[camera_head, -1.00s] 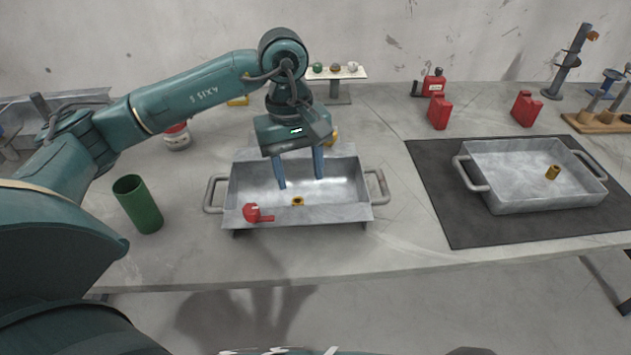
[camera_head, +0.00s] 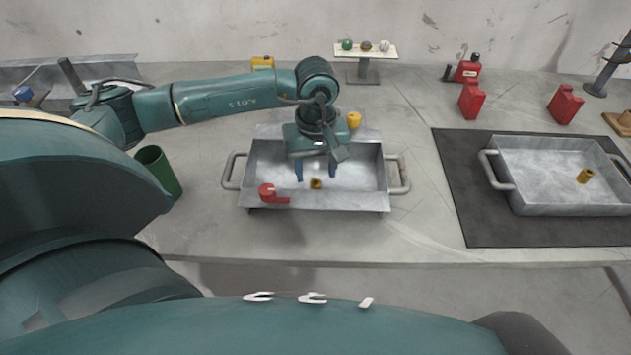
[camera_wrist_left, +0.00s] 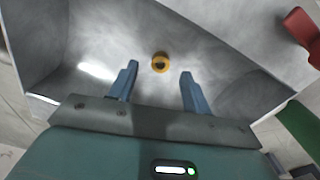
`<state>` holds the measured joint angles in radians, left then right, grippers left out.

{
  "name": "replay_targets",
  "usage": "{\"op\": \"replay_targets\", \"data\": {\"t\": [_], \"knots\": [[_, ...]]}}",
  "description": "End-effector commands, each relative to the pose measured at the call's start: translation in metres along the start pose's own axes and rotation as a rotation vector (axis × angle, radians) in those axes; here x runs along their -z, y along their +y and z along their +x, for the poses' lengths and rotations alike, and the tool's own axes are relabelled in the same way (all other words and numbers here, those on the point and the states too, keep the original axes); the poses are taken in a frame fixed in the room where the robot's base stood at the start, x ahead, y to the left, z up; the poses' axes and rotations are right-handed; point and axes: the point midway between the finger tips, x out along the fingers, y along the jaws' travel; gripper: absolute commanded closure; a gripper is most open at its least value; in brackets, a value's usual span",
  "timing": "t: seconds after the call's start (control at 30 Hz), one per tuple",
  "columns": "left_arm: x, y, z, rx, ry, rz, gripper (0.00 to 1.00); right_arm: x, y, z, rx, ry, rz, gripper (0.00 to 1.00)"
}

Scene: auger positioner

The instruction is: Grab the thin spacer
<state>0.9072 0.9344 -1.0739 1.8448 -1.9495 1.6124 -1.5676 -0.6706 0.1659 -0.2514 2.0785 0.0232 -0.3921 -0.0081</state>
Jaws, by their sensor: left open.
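A small yellow ring-shaped piece, which looks like the thin spacer (camera_head: 316,184), lies on the floor of the left metal tray (camera_head: 262,165). It also shows in the left wrist view (camera_wrist_left: 161,62), with a dark hole facing up. My left gripper (camera_head: 316,176) is open and points down into the tray, just behind the spacer in the head view. In the left wrist view its two blue fingers (camera_wrist_left: 160,82) are apart and empty, with the spacer beyond the tips and roughly centred between them. My right gripper is not in view.
A red part (camera_head: 272,194) sits at the tray's front left edge. A second tray (camera_head: 560,207) on a dark mat (camera_head: 462,205) holds a taller yellow cylinder (camera_head: 585,176). A green cup (camera_head: 160,172) stands to the left. Red containers (camera_head: 471,98) stand behind.

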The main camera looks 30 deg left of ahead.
Motion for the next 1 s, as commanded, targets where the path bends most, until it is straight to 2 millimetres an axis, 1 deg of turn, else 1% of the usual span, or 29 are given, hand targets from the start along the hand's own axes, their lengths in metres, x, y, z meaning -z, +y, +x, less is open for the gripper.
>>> {"op": "replay_targets", "data": {"t": [0.03, 0.1, 0.2, 0.3, 0.47, 1.0], "knots": [[-0.001, -0.002, 0.007, 0.004, -0.005, 0.0, 0.51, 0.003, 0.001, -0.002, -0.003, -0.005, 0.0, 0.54], [-0.001, -0.001, 0.018, 0.003, -0.004, 0.0, 0.51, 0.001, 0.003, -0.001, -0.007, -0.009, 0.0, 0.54], [0.0, -0.001, 0.027, 0.001, -0.002, -0.001, 0.51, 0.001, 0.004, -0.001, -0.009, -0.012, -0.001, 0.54], [0.0, -0.001, 0.03, 0.0, 0.0, 0.0, 0.51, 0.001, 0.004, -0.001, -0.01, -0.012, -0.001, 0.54], [0.0, -0.001, 0.03, 0.0, 0.0, 0.0, 0.51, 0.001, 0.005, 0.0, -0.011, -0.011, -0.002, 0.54], [0.0, -0.001, 0.029, 0.0, -0.001, 0.0, 0.95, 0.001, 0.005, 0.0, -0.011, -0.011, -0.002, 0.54]]}}
